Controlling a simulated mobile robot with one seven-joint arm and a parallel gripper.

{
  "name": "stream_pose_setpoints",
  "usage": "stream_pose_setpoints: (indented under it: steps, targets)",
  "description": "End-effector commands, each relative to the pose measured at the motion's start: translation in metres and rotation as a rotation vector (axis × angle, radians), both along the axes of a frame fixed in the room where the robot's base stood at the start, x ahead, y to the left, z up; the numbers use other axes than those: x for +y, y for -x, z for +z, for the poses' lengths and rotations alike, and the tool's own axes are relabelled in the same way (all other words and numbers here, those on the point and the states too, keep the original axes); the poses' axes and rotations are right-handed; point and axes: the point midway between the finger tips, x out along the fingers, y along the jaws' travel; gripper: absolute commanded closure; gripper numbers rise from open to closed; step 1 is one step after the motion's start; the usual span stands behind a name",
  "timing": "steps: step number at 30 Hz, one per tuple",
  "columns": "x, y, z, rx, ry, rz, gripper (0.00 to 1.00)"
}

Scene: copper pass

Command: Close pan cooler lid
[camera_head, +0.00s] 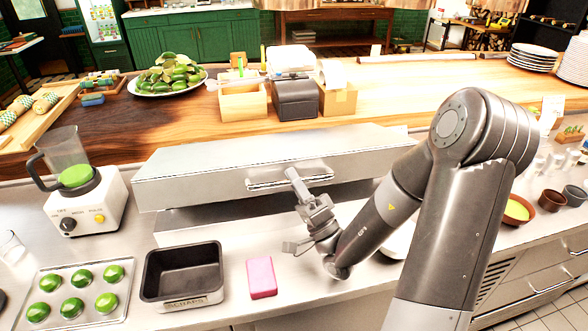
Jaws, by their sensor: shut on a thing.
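The pan cooler lid (205,182) is a wide metal cover with a bar handle (265,183) along its front. It stands raised at the front, with a dark gap between it and the metal cooler body (210,222) below. My gripper (294,177) is at the right part of the handle, with its fingers reaching up to the bar. It appears shut on the handle, though the exact contact is small in this view. The inside of the cooler is hidden.
In front of the cooler are a black scraps bin (182,275), a pink sponge (262,277) and a tray of limes (75,292). A blender (80,195) stands left of the lid. Small bowls (518,209) stand at the right. Boxes (243,102) sit on the wooden counter behind.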

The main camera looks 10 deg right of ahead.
Motion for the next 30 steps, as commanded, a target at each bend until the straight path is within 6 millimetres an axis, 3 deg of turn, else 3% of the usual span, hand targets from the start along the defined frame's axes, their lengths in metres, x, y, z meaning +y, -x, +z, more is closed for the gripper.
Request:
stream_pose_setpoints:
  steps: [10, 27, 28, 30]
  targets:
    - [0.001, 0.004, -0.017, 0.0, -0.003, 0.006, 1.0]
    - [0.002, 0.005, -0.02, -0.001, -0.001, 0.007, 1.0]
    - [0.002, 0.005, -0.02, 0.0, -0.002, 0.008, 0.86]
    - [0.002, 0.005, -0.02, -0.001, -0.001, 0.007, 0.8]
